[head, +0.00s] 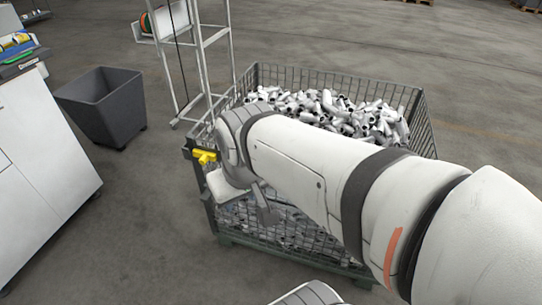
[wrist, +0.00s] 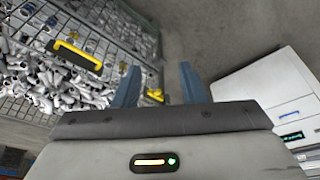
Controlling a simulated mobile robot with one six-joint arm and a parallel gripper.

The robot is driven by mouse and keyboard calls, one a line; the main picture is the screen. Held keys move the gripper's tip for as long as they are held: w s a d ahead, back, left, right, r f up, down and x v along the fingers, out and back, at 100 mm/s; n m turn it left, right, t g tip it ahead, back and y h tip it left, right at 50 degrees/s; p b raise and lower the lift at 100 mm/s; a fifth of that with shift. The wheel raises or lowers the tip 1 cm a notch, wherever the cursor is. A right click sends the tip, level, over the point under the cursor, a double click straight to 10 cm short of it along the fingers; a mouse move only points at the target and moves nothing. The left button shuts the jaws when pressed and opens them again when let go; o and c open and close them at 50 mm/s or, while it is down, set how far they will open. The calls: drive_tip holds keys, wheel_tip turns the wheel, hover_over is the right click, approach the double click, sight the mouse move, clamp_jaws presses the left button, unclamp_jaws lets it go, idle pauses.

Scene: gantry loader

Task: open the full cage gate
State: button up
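The full cage (head: 422,125) is a dark wire-mesh crate heaped with white and grey pipe pieces. Its front side (head: 290,245) is partly hidden behind my arm. A yellow latch (head: 205,156) shows at its left front corner. In the wrist view, a yellow handle (wrist: 75,55) on a dark plate sits on the mesh to the left. A smaller yellow part (wrist: 155,95) shows between the blue fingers, close to the left one. My gripper (wrist: 160,78) is open with nothing held. In the head view my gripper (head: 262,205) is in front of the cage, right of and below the latch.
A dark bin (head: 103,105) and a white cabinet (head: 40,165) stand to the left; the white cabinet (wrist: 270,85) is also at right in the wrist view. A white frame (head: 200,50) rises behind the cage. Floor between bin and cage is clear.

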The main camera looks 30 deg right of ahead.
drive_tip(key=w+d+f+n+t+h+b, duration=0.2)
drive_tip(key=w+d+f+n+t+b, duration=0.15)
drive_tip(key=w+d+f, duration=0.55)
drive_tip(key=w+d+f+n+t+h+b, duration=0.15)
drive_tip(key=w+d+f+n+b, duration=0.3)
drive_tip(key=w+d+f, duration=0.55)
drive_tip(key=s+d+f+n+t+y+b, duration=0.1)
drive_tip(key=s+d+f+n+t+b, duration=0.25)
drive_tip(key=d+f, duration=0.2)
drive_tip(key=s+d+f+n+t+y+b, duration=0.2)
drive_tip(key=d+f+n+t, duration=0.25)
drive_tip(key=f, duration=0.25)
drive_tip(key=shift+m, duration=0.3)
drive_tip(key=w, duration=0.2)
drive_tip(key=w+f+p, duration=0.1)
drive_tip(key=w, duration=0.2)
drive_tip(key=w+d+p, duration=0.1)
drive_tip(key=w, duration=0.1)
drive_tip(key=shift+w+f, duration=0.2)
drive_tip(key=shift+f, duration=0.05)
clamp_jaws()
